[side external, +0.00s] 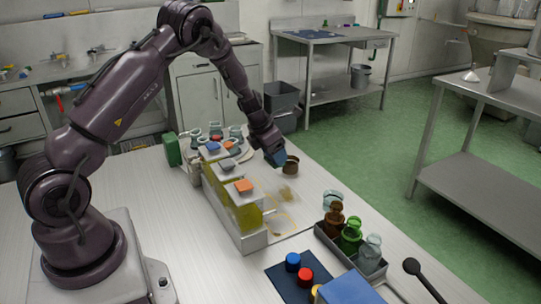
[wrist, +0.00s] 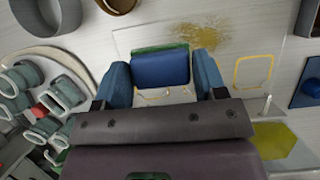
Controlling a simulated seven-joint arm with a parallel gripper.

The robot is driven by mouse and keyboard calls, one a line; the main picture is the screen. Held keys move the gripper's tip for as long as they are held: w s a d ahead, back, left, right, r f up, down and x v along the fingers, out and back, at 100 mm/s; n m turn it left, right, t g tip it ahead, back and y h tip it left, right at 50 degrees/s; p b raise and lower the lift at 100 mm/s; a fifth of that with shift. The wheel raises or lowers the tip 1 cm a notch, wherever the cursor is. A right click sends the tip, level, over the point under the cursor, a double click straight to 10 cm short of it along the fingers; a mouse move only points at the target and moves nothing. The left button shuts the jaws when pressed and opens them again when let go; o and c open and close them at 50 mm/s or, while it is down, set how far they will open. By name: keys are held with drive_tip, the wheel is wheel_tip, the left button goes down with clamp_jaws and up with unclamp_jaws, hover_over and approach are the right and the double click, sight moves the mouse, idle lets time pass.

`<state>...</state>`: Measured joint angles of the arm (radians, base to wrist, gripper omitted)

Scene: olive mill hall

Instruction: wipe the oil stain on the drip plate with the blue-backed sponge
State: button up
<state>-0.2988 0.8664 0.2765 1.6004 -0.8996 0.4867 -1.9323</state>
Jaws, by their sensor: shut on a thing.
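My gripper (wrist: 160,78) is shut on the blue-backed sponge (wrist: 160,70), which sits between its two blue fingers with a green edge showing along the far side. In the side external view my gripper (side external: 276,158) is over the far end of the drip plate, and the sponge cannot be told apart from the fingers. The oil stain (wrist: 203,38) is a brownish-yellow smear on the pale drip plate (wrist: 128,38), just beyond the sponge. It also shows in the side external view (side external: 288,194). Whether the sponge touches the plate is unclear.
Oil containers (side external: 243,210) with coloured lids stand left of the plate. A brown round cup (side external: 291,165) stands just past the gripper. A grey tray (side external: 348,258) of bottles is at right, near a dark mat (side external: 285,283) with coloured caps and a blue box (side external: 348,289).

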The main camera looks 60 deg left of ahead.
drive_tip(key=shift+s+f, duration=0.1)
drive_tip(key=shift+f, duration=3.65)
drive_tip(key=shift+d+f, duration=0.25)
drive_tip(key=shift+d, duration=0.5)
drive_tip(key=shift+c, duration=0.3)
drive_tip(key=shift+d, duration=4.9)
drive_tip(key=shift+a, duration=5.7)
drive_tip(key=shift+w+d, duration=0.35)
drive_tip(key=shift+d, duration=5.3)
drive_tip(key=shift+a, duration=5.7)
drive_tip(key=shift+d+r, duration=0.1)
drive_tip(key=shift+r, duration=4)
